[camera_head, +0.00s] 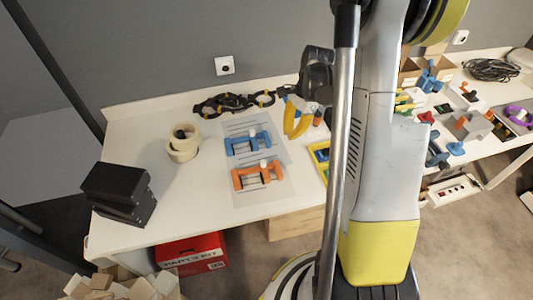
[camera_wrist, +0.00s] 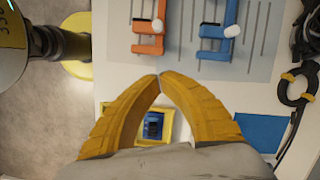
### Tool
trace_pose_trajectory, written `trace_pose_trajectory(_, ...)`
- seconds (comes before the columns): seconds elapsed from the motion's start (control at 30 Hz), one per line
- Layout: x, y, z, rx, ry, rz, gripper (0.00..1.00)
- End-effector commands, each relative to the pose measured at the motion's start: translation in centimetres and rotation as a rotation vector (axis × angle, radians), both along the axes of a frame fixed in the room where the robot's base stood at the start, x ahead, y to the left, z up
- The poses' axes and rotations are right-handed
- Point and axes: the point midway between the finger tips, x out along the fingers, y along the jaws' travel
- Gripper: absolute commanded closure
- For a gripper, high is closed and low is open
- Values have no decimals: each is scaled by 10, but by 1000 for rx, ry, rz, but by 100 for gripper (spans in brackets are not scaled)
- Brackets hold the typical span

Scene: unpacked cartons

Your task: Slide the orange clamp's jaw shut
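The orange clamp (camera_head: 262,178) lies on a grey lined mat on the white table, nearest the front edge. In the wrist view the orange clamp (camera_wrist: 147,48) is at the top, partly cut off, with a white knob on it. A blue clamp (camera_head: 243,147) lies just behind it; it shows to its right in the wrist view (camera_wrist: 213,53). My gripper (camera_head: 292,137) has yellow fingers and is to the right of both clamps in the head view. In the wrist view my gripper's fingertips (camera_wrist: 160,76) meet, with nothing between them, apart from the orange clamp.
A yellow-framed tray (camera_head: 318,155) lies on the table under my gripper. Tape rolls (camera_head: 183,150) and black boxes (camera_head: 118,190) stand to the left. A black chain-like item (camera_head: 225,103) lies at the back.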

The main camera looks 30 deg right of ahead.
Motion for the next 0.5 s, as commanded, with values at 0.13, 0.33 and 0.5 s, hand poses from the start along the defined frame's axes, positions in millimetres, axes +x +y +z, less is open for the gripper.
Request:
trace_pose_trajectory(0.13, 0, 1, -14, 4, 7, -12, 100)
trace_pose_trajectory(0.33, 1, 10, -51, 4, 5, -8, 100)
trace_pose_trajectory(0.5, 1, 19, -88, 3, 5, -8, 100)
